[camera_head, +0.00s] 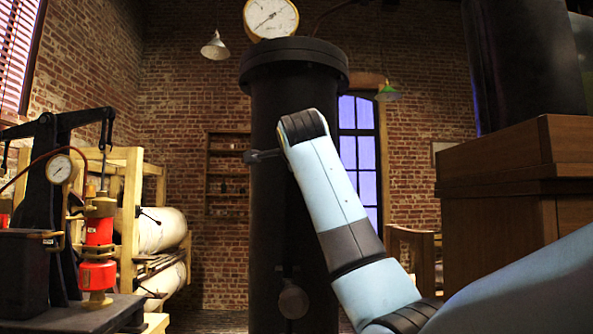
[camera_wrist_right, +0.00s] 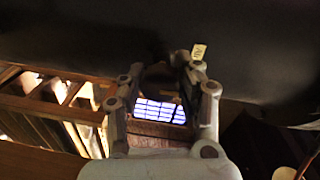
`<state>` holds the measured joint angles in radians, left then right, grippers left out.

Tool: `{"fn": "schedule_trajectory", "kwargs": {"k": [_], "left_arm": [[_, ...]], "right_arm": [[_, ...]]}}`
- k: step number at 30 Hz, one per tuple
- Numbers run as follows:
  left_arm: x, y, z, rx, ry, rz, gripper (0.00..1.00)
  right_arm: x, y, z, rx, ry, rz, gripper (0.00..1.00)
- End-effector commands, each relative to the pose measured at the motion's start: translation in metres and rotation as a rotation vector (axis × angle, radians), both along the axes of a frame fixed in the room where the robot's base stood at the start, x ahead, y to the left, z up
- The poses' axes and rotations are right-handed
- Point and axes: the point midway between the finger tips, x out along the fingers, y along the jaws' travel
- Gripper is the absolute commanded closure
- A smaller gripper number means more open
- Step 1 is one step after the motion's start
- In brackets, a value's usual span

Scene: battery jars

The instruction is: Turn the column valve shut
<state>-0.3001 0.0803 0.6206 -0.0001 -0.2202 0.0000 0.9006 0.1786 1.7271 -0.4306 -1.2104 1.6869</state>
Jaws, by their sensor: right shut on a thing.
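The column (camera_head: 283,100) is tall and black with a wide bolted flange, and stands in the middle of the head view. My right arm reaches up from the lower right in front of it; its gripper is hidden there behind the wrist. A dark stub (camera_head: 262,156) sticks out left of my wrist; I cannot tell if it is a valve part. In the right wrist view my right gripper (camera_wrist_right: 160,72) is against the dark column (camera_wrist_right: 85,35), shut on a dark part, taken to be the valve, mostly hidden between the fingers. A small pale tag (camera_wrist_right: 198,52) hangs beside the right finger.
A round gauge (camera_head: 271,17) sits above the column. A black press with red cylinders (camera_head: 98,232) and a wooden rack (camera_head: 128,190) stand at the left. A wooden cabinet (camera_head: 497,213) stands close on the right. A round dark disc (camera_head: 292,301) is low on the column.

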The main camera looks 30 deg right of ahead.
Motion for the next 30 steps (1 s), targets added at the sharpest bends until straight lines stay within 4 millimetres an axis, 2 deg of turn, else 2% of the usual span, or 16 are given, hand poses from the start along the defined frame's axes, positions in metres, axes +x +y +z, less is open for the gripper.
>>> {"fn": "schedule_trajectory", "kwargs": {"k": [20,21,26,30], "left_arm": [[-0.0006,-0.0003,-0.0046,0.0,0.001,0.0,0.6],[-0.0006,-0.0003,-0.0046,0.0,0.001,0.0,0.6],[-0.0006,-0.0003,-0.0046,0.0,0.001,0.0,0.6],[-0.0006,-0.0004,-0.0046,-0.001,0.001,0.0,0.6]], "right_arm": [[0.0003,0.0001,-0.0011,0.052,-0.029,0.0,0.99],[0.0003,0.0001,-0.0011,0.052,-0.029,0.0,0.63],[0.0002,0.0001,-0.0008,0.052,-0.029,0.0,0.42],[0.0001,0.0001,-0.0004,0.051,-0.029,0.0,0.41]]}}
